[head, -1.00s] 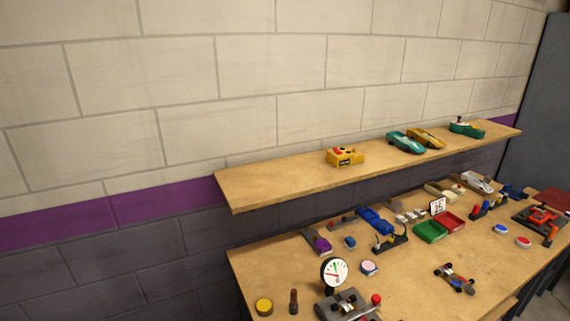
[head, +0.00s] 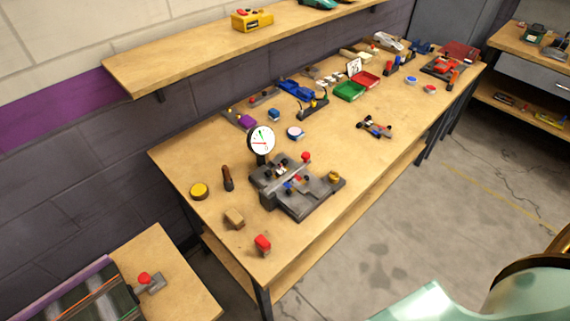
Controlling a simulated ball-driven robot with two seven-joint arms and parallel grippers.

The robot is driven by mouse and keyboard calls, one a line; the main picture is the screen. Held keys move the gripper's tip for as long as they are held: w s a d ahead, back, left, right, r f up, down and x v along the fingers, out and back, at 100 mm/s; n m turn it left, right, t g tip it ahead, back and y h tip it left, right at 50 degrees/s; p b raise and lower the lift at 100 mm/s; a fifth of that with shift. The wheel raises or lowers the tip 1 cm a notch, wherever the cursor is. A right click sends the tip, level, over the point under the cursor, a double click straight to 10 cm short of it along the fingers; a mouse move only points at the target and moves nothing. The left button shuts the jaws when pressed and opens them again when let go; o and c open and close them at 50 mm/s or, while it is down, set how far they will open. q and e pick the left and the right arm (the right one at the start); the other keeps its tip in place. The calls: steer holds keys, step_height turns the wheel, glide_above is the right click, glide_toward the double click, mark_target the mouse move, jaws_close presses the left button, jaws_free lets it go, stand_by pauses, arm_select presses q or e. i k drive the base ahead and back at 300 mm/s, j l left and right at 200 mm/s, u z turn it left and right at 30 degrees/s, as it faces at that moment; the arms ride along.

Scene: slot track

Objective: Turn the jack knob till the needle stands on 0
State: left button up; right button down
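A dial gauge (head: 261,140) with a white face stands at the back of a grey fixture (head: 305,203) on the near end of the workbench. Its face shows a red needle and a green mark, too small to read against the numbers. A brass-coloured knob (head: 334,177) sits at the fixture's right end; I cannot tell for sure that it is the jack knob. A red ball-topped lever (head: 305,157) stands at the fixture's back. A small car chassis (head: 290,184) appears to lie on the fixture. Neither gripper is in view.
The wooden workbench (head: 190,150) carries a yellow round tin (head: 199,191), a tan block (head: 234,218), a red-topped block (head: 263,244), red and green trays (head: 349,91), and another chassis (head: 374,127). A track table (head: 175,265) stands at lower left. Open floor (head: 390,220) lies right of the bench.

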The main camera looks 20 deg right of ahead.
mark_target(334, 176)
steer(key=z, duration=1.2)
